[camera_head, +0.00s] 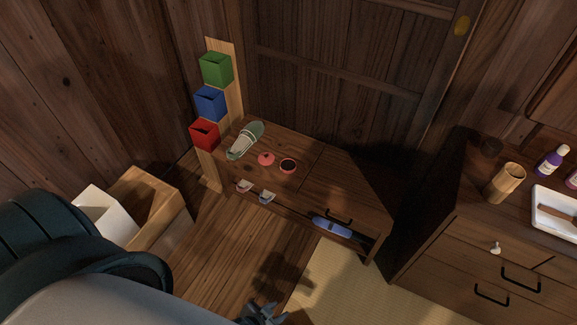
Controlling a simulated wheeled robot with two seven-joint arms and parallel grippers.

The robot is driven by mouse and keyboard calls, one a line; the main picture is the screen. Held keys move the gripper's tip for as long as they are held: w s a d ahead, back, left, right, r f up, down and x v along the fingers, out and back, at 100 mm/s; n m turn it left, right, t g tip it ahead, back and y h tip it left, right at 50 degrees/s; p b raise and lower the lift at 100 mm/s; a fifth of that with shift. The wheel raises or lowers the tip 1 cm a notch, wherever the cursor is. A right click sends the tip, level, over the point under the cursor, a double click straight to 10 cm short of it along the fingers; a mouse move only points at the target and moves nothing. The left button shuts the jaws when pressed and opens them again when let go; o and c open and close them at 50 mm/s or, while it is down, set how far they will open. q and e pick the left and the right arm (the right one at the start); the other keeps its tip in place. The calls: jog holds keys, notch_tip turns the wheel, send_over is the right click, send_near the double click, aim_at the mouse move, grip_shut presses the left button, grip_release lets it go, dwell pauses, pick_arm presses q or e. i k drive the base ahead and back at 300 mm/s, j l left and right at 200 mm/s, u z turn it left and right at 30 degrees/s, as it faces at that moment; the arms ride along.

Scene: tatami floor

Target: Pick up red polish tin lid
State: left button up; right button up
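The red polish tin lid (266,158) lies on top of the low wooden cabinet (320,168). It is a small, flat, pinkish-red piece. Just to its right is a round red tin (288,166) with dark contents. My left gripper (262,316) shows at the bottom edge, dark and partly cut off, well in front of the cabinet and apart from the lid. Whether its fingers are open or shut is unclear. My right gripper is out of view.
A green sandal-like item (245,141) lies left of the lid. Green (215,70), blue (210,104) and red (204,134) boxes hang beside the cabinet. A drawer chest (480,245) stands at right, a wooden box (148,200) at left. Floor in front of the cabinet is clear.

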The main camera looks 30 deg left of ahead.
aim_at(266, 157)
jog(key=k+j+u, duration=0.15)
jog(key=u, duration=0.85)
jog(key=i+l, duration=0.2)
jog(key=l, duration=0.2)
jog(key=i+l+u, duration=0.15)
jog(key=l, duration=0.2)
jog(key=i+l, duration=0.15)
jog(key=l, duration=0.25)
jog(key=i+l+u, duration=0.1)
jog(key=l, duration=0.3)
jog(key=i, duration=0.05)
